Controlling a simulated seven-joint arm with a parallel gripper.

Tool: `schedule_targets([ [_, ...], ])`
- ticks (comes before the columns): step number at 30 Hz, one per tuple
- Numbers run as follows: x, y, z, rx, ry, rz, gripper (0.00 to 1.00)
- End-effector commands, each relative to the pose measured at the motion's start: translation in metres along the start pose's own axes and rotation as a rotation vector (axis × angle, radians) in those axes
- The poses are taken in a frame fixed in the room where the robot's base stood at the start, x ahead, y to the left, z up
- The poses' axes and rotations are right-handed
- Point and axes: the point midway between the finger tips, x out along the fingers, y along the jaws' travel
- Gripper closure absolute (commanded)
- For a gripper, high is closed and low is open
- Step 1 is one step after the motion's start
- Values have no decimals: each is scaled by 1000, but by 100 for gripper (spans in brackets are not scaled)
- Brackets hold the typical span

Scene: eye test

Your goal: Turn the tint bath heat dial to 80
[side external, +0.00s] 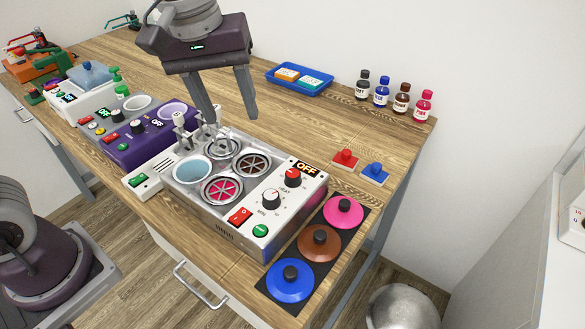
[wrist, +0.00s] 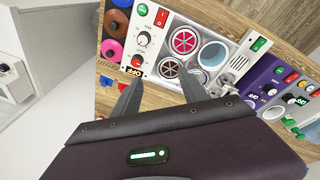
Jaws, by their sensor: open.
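The tint bath (side external: 240,213) is a white and metal unit with several round pots, one holding pink and one pale blue. Its heat dial (side external: 292,177) is a black knob with a red top, beside a display (side external: 306,168) reading OFF. A second dial marked MIN (side external: 271,199) sits nearer the front. The heat dial also shows in the wrist view (wrist: 137,64); its pointer setting is too small to read. My gripper (side external: 231,114) is open and empty above the back of the bath, apart from the dial. Its fingers also show in the wrist view (wrist: 158,78).
A red rocker switch (side external: 239,215) and green button (side external: 260,230) are on the bath's front. Pink, brown and blue lids (side external: 291,280) lie on a dark mat to the right. A purple unit (side external: 146,137) stands left. Bottles and a blue tray (side external: 299,81) stand behind.

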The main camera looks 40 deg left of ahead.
Motion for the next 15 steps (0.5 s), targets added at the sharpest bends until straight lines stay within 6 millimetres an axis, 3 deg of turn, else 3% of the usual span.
schedule_targets([
  [1, 25, 23, -7, -75, -40, -32, 49],
  [3, 55, 48, -12, -186, -75, -67, 49],
  [6, 89, 70, -14, -299, -103, -107, 49],
  [10, 110, 80, -14, -363, -116, -130, 49],
  [15, 139, 77, -10, -368, -117, -134, 49],
])
